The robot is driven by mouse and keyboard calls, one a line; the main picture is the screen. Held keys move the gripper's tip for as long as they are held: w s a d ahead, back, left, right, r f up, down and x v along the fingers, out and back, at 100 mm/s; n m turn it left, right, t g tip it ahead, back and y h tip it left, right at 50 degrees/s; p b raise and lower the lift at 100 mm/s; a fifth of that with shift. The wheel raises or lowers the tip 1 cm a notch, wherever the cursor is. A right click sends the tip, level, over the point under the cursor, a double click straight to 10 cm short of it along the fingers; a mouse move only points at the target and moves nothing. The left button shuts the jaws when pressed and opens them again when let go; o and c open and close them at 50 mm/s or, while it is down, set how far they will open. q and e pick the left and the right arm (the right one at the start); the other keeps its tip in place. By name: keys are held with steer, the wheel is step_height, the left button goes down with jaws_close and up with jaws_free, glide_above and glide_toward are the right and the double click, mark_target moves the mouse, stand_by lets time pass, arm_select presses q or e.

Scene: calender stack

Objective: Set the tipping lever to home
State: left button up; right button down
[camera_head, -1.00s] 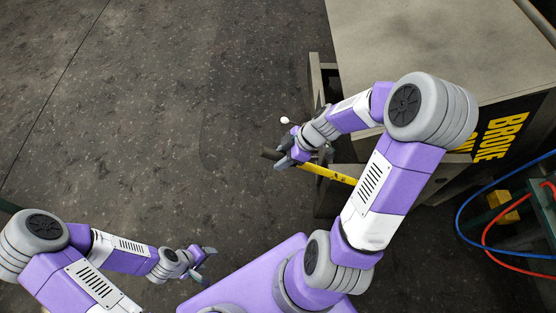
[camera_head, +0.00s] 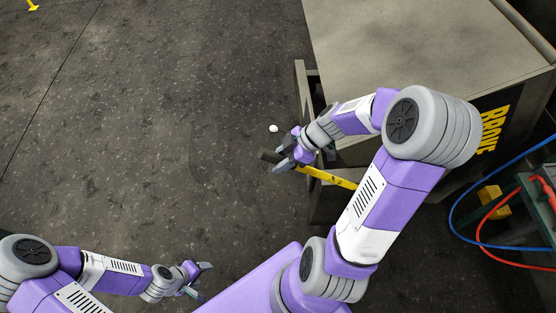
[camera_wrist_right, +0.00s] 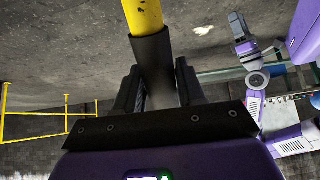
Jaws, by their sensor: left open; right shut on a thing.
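The tipping lever is a yellow bar (camera_head: 328,177) with a dark grip, sticking out leftward from the side of the machine in the head view. My right gripper (camera_head: 284,158) is shut on the lever near its dark end. In the right wrist view the dark grip (camera_wrist_right: 153,62) runs between the fingers, with the yellow bar beyond it. The lever's pivot is hidden behind my right arm. My left gripper (camera_head: 203,277) is open and empty over the floor at the lower left, well apart from the lever.
The grey-topped machine (camera_head: 400,45) fills the upper right. A small white knob (camera_head: 273,128) shows just beyond my right gripper. Blue and red hoses (camera_head: 462,202) loop at the right edge. A yellow rail frame (camera_wrist_right: 40,115) shows in the right wrist view. The floor at left is clear.

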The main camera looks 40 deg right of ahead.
steer(key=shift+t+y, duration=0.3)
steer(key=shift+y, duration=0.1)
steer(key=shift+v, duration=2.35)
steer(key=shift+d+r, duration=0.35)
steer(key=shift+t+y, duration=0.3)
steer(key=shift+y, duration=0.2)
steer(key=shift+v, duration=2.4)
steer(key=shift+s+a, duration=0.1)
steer(key=shift+t+y, duration=0.4)
steer(key=shift+y, duration=0.1)
steer(key=shift+v, duration=2.75)
steer(key=shift+a, duration=0.1)
